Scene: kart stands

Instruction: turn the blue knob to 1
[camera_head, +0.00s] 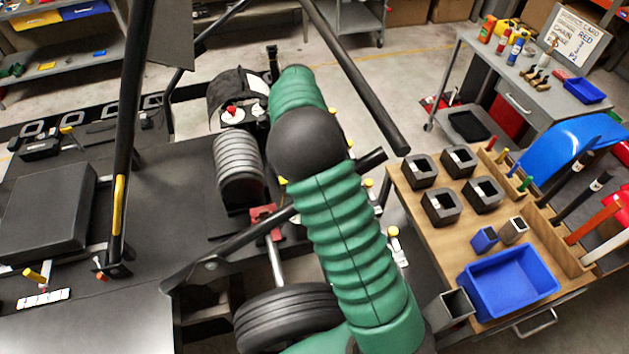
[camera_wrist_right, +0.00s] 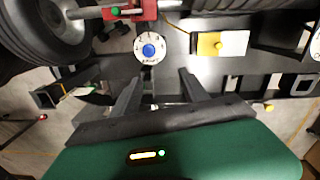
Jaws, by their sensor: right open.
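The blue knob (camera_wrist_right: 149,51) sits at the centre of a round white dial (camera_wrist_right: 140,44) in the right wrist view. Small dark marks ring the dial, too small to read, so I cannot tell which number the knob points to. My right gripper (camera_wrist_right: 161,73) is open and empty, with one dark finger below the dial and the other to its right. The knob lies ahead of the gap, left of its middle, and appears apart from the fingers. In the head view I cannot make out the blue knob or the right gripper behind my green arm. My left gripper is not in view.
A red clamp (camera_wrist_right: 130,10) and a black tyre (camera_wrist_right: 45,38) are at upper left. In the head view, black kart bars (camera_head: 355,75) cross near my arm; a wooden-topped cart (camera_head: 448,232) stands right.

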